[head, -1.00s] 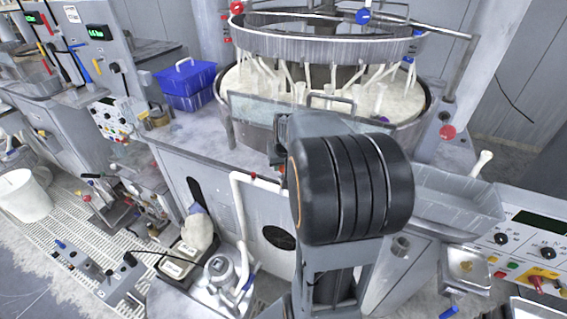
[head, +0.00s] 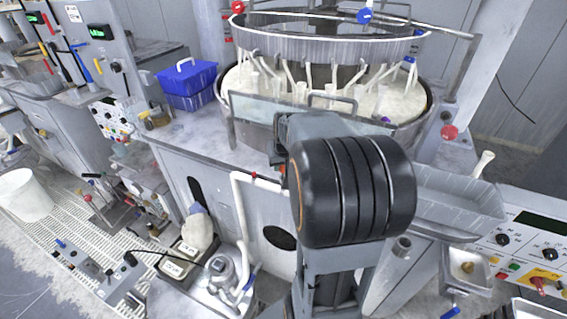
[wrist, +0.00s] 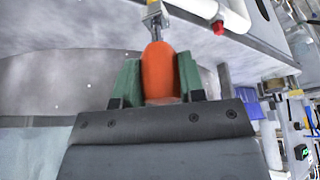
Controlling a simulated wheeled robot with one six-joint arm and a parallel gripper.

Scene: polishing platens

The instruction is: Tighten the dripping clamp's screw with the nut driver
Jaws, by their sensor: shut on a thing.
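The nut driver's orange handle (wrist: 159,72) is upright in the wrist view, between the two green finger pads of my gripper (wrist: 159,78). My gripper is shut on it. The driver's metal shaft (wrist: 153,12) runs up to the top edge of the wrist view, so its tip is cut off. In the head view my black and grey arm hides the gripper and driver. A white pipe (head: 240,205) with a small red fitting runs down the cabinet front. The pipe also shows in the wrist view (wrist: 200,8). I cannot make out a clamp, its screw or a drip.
A round polishing machine with a metal rim (head: 330,48) stands behind my arm. A blue box (head: 187,84) sits on the bench at left. A grey trough (head: 458,203) is at right. A white bucket (head: 24,194) stands on the slatted floor.

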